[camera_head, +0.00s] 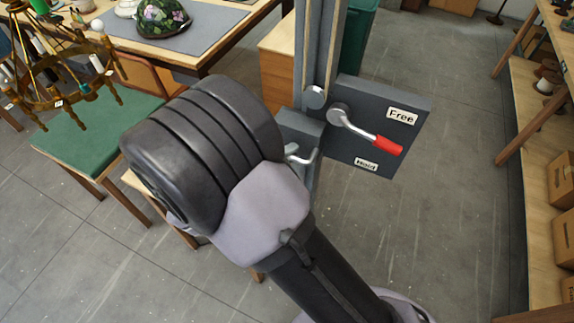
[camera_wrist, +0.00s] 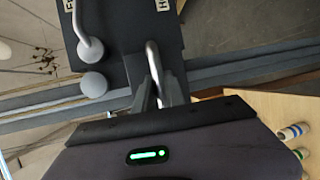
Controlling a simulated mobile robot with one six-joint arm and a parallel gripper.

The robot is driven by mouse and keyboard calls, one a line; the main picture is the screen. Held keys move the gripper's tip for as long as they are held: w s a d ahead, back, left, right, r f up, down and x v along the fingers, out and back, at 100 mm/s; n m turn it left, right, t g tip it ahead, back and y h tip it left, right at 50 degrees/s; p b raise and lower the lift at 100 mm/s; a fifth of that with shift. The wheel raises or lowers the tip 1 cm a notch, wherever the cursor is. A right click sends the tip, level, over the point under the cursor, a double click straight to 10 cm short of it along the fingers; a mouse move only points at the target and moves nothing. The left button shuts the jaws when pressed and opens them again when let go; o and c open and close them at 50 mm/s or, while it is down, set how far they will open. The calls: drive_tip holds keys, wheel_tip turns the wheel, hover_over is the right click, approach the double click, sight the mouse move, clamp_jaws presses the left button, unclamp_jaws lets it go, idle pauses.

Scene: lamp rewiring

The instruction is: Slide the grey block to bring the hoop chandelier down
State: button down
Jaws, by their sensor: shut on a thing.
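The hoop chandelier (camera_head: 62,85), a brown ring with candle-like holders, hangs at the upper left of the head view, beside a green-topped bench. The grey block (camera_head: 300,128) sits on the grey upright rail, left of the dark lever plate, and has a bent silver handle (camera_head: 303,157). In the wrist view, my gripper (camera_wrist: 158,93) is shut on that silver handle (camera_wrist: 153,62). In the head view my own arm hides the gripper and part of the block.
A red-tipped lever (camera_head: 388,146) on the dark plate (camera_head: 345,148) points between the labels "Free" (camera_head: 401,116) and "Hold" (camera_head: 366,164). A worktable (camera_head: 205,58) stands at the upper left. Shelves with boxes (camera_head: 562,182) line the right. Floor between is clear.

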wheel_tip(320, 180, up, 7)
drive_tip(key=p, duration=0.2)
drive_tip(key=shift+p, duration=0.35)
drive_tip(key=shift+w+a+r, duration=0.1)
drive_tip(key=shift+r, duration=0.3)
drive_tip(key=c, duration=1.4)
unclamp_jaws()
drive_tip(key=v, duration=1.7)
drive_tip(key=shift+s, duration=0.25)
drive_tip(key=shift+a, duration=0.1)
